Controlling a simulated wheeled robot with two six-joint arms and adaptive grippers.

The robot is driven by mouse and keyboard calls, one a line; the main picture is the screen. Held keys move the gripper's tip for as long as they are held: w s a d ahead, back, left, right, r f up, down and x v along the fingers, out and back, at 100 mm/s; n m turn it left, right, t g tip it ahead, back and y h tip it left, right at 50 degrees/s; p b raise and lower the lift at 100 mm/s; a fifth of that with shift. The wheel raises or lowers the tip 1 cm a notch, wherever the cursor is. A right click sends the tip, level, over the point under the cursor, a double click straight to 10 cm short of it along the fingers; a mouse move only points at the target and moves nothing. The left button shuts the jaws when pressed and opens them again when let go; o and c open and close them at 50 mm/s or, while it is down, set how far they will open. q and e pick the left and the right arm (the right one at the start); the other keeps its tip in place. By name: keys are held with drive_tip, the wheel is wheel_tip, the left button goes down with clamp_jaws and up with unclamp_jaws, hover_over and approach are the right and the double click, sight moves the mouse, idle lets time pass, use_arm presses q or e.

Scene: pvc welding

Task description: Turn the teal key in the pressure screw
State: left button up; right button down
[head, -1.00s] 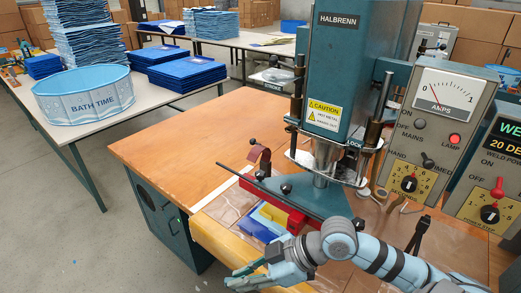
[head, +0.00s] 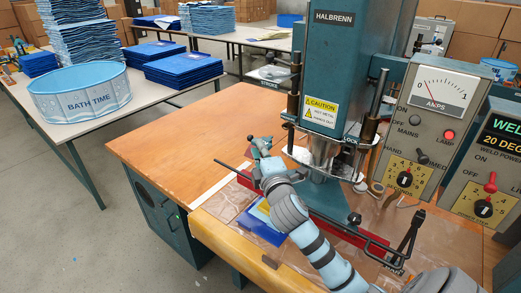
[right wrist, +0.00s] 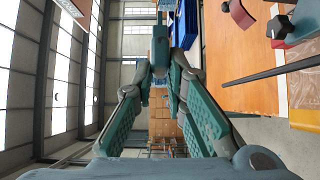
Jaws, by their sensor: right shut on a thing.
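My right gripper (head: 263,148) is over the bench at the left front of the press, its arm rising from the bottom right. In the right wrist view its two teal-padded fingers (right wrist: 165,70) close on a teal piece, which I take for the teal key (right wrist: 160,45). No screw shows at its tip there, so I cannot tell whether the key sits in the pressure screw. The gripper hides part of that spot in the head view. A dark red bracket (right wrist: 241,13) shows at the upper right of the wrist view. My left gripper is not in view.
The teal press (head: 340,70) stands close behind the gripper, with a long red bar (head: 345,232) at its base. A thin black rod (right wrist: 268,75) juts out nearby. Control boxes (head: 432,115) stand at right. The bench's left part (head: 165,140) is clear.

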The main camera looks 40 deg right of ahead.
drive_tip(key=shift+s, duration=0.1)
drive_tip(key=shift+w+d, duration=0.3)
drive_tip(key=shift+d, duration=0.65)
drive_tip(key=shift+w+d, duration=0.25)
drive_tip(key=shift+d, duration=0.65)
drive_tip(key=shift+w+d, duration=0.3)
drive_tip(key=shift+d, duration=0.65)
drive_tip(key=shift+p, duration=0.3)
drive_tip(key=shift+p, duration=0.45)
